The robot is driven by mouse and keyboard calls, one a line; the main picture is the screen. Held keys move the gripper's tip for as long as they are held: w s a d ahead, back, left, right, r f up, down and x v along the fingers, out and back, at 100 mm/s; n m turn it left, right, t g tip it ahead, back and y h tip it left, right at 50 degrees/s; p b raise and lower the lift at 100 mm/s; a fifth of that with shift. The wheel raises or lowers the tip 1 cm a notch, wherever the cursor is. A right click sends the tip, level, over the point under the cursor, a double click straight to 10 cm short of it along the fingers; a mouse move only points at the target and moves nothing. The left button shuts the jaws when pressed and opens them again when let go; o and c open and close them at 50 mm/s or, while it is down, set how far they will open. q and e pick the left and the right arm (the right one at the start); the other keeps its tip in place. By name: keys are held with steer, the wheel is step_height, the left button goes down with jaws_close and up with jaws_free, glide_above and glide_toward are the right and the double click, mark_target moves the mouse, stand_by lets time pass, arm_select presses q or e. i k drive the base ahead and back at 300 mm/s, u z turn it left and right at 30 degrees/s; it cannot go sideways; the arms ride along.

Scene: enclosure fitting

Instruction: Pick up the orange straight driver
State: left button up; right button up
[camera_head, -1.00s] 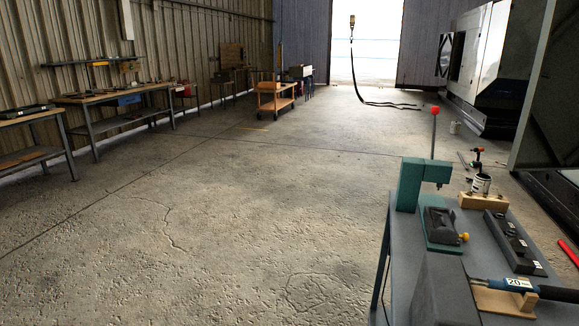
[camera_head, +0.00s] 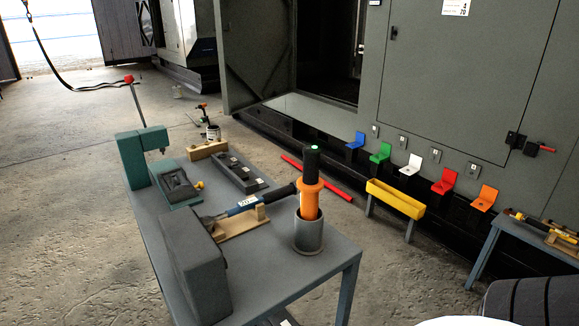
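The orange straight driver (camera_head: 309,200) stands upright in a grey cylindrical cup (camera_head: 308,239) near the right end of the grey workbench (camera_head: 285,274). Its upper part is black with a small green tip, and an orange flange sits below the black part. Its lower end is hidden inside the cup. Neither of my grippers shows in the head view.
A blue-handled tool (camera_head: 245,206) lies on a wooden rest (camera_head: 238,223) beside the cup. A dark grey block (camera_head: 192,265) and a teal press (camera_head: 140,160) stand on the bench. Beyond are a yellow trough (camera_head: 395,206), coloured holders and a grey cabinet (camera_head: 455,85).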

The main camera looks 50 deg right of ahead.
mark_target(310, 183)
steer(key=z, duration=3.95)
steer(key=k, duration=1.55)
steer(key=u, duration=0.7)
